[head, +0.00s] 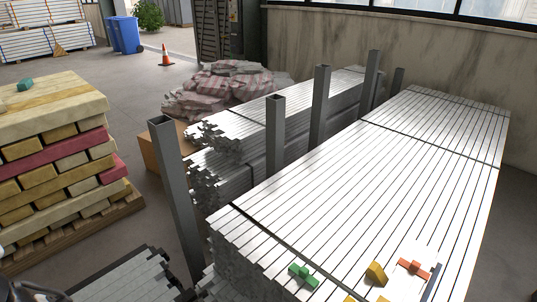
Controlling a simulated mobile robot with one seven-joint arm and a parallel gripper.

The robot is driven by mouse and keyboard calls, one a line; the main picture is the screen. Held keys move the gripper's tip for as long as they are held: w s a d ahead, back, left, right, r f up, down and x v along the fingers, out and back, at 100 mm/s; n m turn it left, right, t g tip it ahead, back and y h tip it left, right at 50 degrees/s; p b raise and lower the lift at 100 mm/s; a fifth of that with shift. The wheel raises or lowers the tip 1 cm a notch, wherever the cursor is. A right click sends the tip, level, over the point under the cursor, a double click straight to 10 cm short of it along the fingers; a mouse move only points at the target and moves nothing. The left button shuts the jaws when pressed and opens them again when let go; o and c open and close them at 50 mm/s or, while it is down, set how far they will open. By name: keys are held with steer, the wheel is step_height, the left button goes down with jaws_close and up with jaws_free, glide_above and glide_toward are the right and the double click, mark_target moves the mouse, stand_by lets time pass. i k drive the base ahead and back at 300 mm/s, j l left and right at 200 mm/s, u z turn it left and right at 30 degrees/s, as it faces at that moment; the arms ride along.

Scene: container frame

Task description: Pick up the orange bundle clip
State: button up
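The orange bundle clip (413,267) is a small red-orange cross-shaped piece. It lies on top of the nearest stack of pale metal profiles (385,180), near the lower right of the head view. A yellow wedge (376,273) sits just to its left. A similarly shaped green clip (303,275) lies farther left, near the stack's left front edge. No gripper can be made out in this view, and nothing is seen touching the orange clip.
Grey upright posts (178,195) line the stack's left side. A dark bar (432,278) lies right of the clip, and yellow pieces are cut off at the bottom edge. A layered pile (60,150) stands at left. Open floor lies behind it.

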mark_target(414, 267)
steer(key=z, duration=1.15)
